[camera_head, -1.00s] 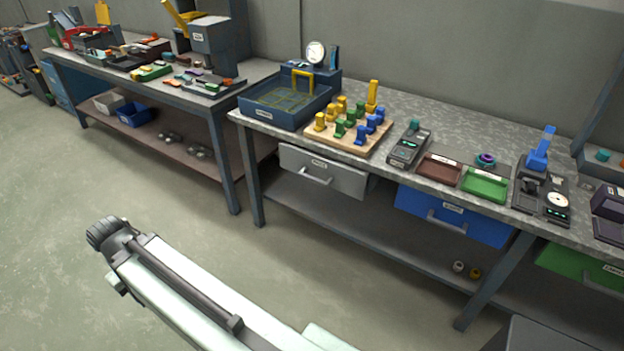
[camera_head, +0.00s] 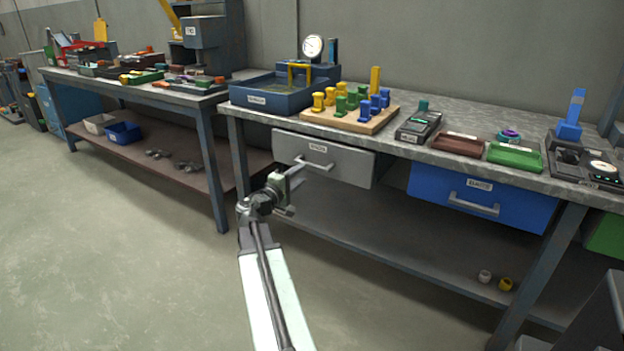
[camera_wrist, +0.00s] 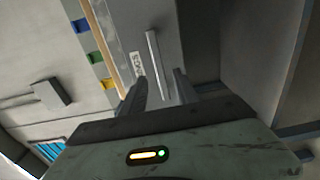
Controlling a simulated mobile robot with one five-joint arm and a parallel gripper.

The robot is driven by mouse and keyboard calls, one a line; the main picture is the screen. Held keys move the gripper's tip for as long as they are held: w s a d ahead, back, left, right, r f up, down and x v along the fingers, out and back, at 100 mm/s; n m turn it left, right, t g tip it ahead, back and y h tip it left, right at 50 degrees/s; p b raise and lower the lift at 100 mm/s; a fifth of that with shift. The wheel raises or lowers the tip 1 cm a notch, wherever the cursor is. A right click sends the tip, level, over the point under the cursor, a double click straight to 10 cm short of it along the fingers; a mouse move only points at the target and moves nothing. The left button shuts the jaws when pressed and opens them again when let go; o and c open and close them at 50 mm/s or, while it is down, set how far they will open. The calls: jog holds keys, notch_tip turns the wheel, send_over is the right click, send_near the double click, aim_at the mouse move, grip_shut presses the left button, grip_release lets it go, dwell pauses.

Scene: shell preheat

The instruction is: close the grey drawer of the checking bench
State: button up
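The grey drawer (camera_head: 350,168) hangs under the checking bench's top (camera_head: 470,119), left of the blue drawer. Its front stands out from the bench and a strip of its right side shows, so it looks partly open. It has a bar handle (camera_head: 316,162) and a white label. My gripper (camera_head: 297,173) is in front of the drawer's left part, close to the handle. In the wrist view the two fingers (camera_wrist: 161,82) are apart and empty. The handle (camera_wrist: 157,65) appears between them in the picture; I cannot tell whether they touch or reach around it.
The blue drawer (camera_head: 480,200) is to the right. A wooden peg board (camera_head: 350,120) and a blue tray (camera_head: 270,97) stand on the bench above. A lower shelf (camera_head: 400,240) runs beneath. Another bench (camera_head: 130,93) stands left. The floor in front is clear.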

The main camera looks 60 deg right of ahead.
aim_at(310, 167)
jog(key=d, duration=0.7)
jog(key=shift+d, duration=0.4)
grip_shut()
dwell(1.0)
